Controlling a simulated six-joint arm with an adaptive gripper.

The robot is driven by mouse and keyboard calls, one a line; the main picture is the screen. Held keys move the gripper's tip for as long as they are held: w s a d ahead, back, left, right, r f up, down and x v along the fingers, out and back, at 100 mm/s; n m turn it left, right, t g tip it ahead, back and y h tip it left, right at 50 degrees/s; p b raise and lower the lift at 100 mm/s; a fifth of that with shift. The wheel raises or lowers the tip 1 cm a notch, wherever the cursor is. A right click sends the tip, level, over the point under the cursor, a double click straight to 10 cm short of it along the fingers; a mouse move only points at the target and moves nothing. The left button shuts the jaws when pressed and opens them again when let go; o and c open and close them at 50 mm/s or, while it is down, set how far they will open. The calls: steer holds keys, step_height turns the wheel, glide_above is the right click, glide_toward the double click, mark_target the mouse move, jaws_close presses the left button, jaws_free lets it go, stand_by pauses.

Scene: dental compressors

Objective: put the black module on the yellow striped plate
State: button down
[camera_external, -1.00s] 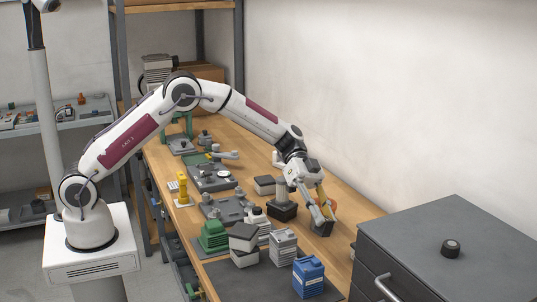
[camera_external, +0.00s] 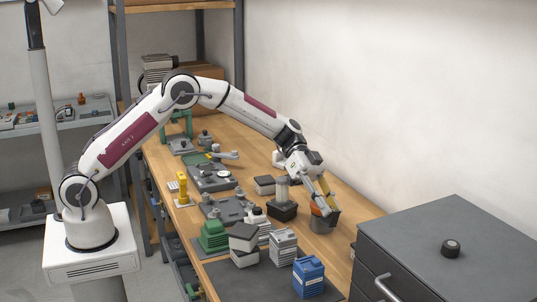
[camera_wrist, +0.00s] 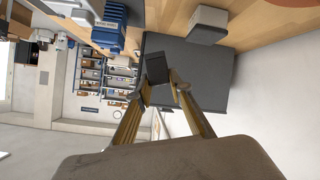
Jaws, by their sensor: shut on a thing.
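My gripper (camera_external: 328,204) is shut on the black module, a dark block (camera_external: 323,222), above the right part of the wooden bench. In the wrist view, the dark block (camera_wrist: 157,68) sits between the fingertips, with a flat face showing. In the external view its visible face looks greyer. I cannot clearly make out a yellow striped plate; a yellow upright piece (camera_external: 182,186) stands on a small pale base at the bench's left edge, far from my gripper.
An orange round object shows partly behind the module. A black box (camera_external: 282,211) with a clear cylinder stands left of my gripper. Grey (camera_external: 283,247), green (camera_external: 214,236) and blue (camera_external: 308,278) modules stand in front. A dark cabinet (camera_external: 450,230) is at right.

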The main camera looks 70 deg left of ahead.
steer(key=w+a+r+n+t+y, duration=0.2)
steer(key=w+a+r+n+t, duration=0.2)
steer(key=w+a, duration=0.5)
steer(key=w+a+r+n+t+y, duration=0.2)
steer(key=w+a+r+n+t, duration=0.3)
steer(key=a, duration=0.8)
steer(key=w+a+n+t+y, duration=0.1)
steer(key=a+n+t+y, duration=0.35)
steer(key=a, duration=2.35)
steer(key=s+a+f+n+g+y, duration=0.1)
steer(key=s+a+f+n+y, duration=0.2)
steer(key=s+a, duration=0.4)
steer(key=s+a+f+n+g+y, duration=0.2)
steer(key=s+a+y, duration=0.3)
steer(key=a, duration=0.8)
steer(key=s+a+f+n+g+y, duration=0.2)
steer(key=s+a+f+n+y, duration=0.1)
steer(key=s+a, duration=0.6)
steer(key=shift+s+a+f+n+y, duration=0.3)
steer(key=shift+s+a+n+y, duration=0.25)
steer(key=shift+s, duration=0.7)
steer(key=shift+d, duration=0.15)
steer(key=shift+f, duration=3.1)
